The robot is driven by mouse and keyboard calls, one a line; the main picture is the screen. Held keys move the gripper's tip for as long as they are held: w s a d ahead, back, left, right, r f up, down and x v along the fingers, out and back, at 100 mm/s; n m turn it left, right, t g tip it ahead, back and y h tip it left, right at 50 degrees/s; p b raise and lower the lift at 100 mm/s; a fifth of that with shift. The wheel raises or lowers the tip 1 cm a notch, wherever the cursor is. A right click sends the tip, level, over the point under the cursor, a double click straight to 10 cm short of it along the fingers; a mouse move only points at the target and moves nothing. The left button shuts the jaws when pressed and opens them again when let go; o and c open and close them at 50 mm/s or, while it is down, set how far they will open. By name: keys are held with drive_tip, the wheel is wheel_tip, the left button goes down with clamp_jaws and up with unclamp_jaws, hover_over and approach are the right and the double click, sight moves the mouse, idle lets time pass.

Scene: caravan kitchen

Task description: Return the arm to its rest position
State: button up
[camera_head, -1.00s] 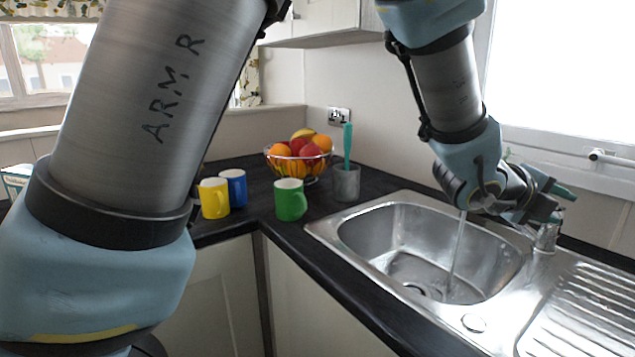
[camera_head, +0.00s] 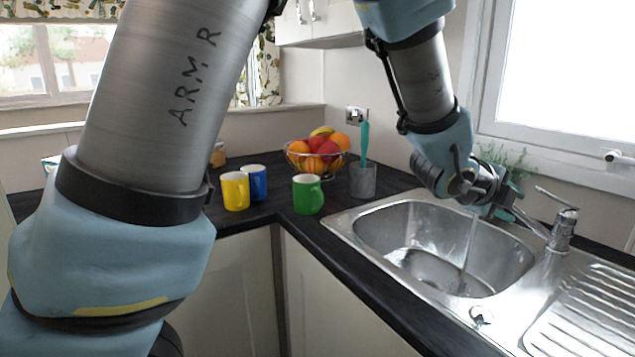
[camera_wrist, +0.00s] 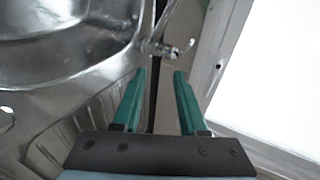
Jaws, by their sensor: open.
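My arm reaches out over the counter in the head view. My gripper (camera_head: 503,203) is above the back edge of the sink, left of the tap, partly hidden by my wrist. In the wrist view its two green fingers (camera_wrist: 159,90) are apart with nothing between them. The steel sink (camera_head: 345,228) lies below it, with water running down into its basin. The tap (camera_head: 563,232) stands at the sink's back right and also shows ahead of the fingers in the wrist view (camera_wrist: 160,48).
Yellow (camera_head: 235,191), blue (camera_head: 258,183) and green (camera_head: 307,195) mugs stand on the dark counter. Behind them are a fruit bowl (camera_head: 316,160) and a grey cup (camera_head: 362,181) with a teal-handled brush. A plant (camera_head: 508,160) and window are behind my gripper. A wall cupboard (camera_head: 330,20) hangs above.

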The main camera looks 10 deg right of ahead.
drive_tip(key=w+a+f+n+t+y, duration=0.1)
drive_tip(key=w+a+f+n+y, duration=0.1)
drive_tip(key=w+a+n, duration=0.3)
drive_tip(key=w+a+f+n+t+y, duration=0.1)
drive_tip(key=w+a+n, duration=0.4)
drive_tip(key=a, duration=0.7)
drive_tip(key=w+a+f+n+t+y, duration=0.1)
drive_tip(key=w+a+f+n+y, duration=0.2)
drive_tip(key=w+a, duration=0.4)
drive_tip(key=shift+w+a+f+n+y, duration=0.1)
drive_tip(key=shift+w+a+n+y, duration=0.1)
drive_tip(key=shift+a+n+y, duration=0.25)
drive_tip(key=shift+w+a+f+n+y, duration=0.15)
drive_tip(key=shift+a+n+y, duration=0.1)
drive_tip(key=shift+a+n, duration=0.25)
drive_tip(key=s+a+f+n+g+y, duration=0.1)
drive_tip(key=s+a+n, duration=0.1)
drive_tip(key=a+n, duration=0.3)
drive_tip(key=s+a+f+n+g+y, duration=0.1)
drive_tip(key=a+n, duration=0.5)
drive_tip(key=a, duration=0.7)
drive_tip(key=s+a+f+n+g+y, duration=0.2)
drive_tip(key=s+a+n, duration=0.3)
drive_tip(key=a, duration=0.4)
drive_tip(key=shift+s+a+f+n+y, duration=0.15)
drive_tip(key=shift+a+f+n+y, duration=0.15)
drive_tip(key=shift+a+n+y, duration=0.1)
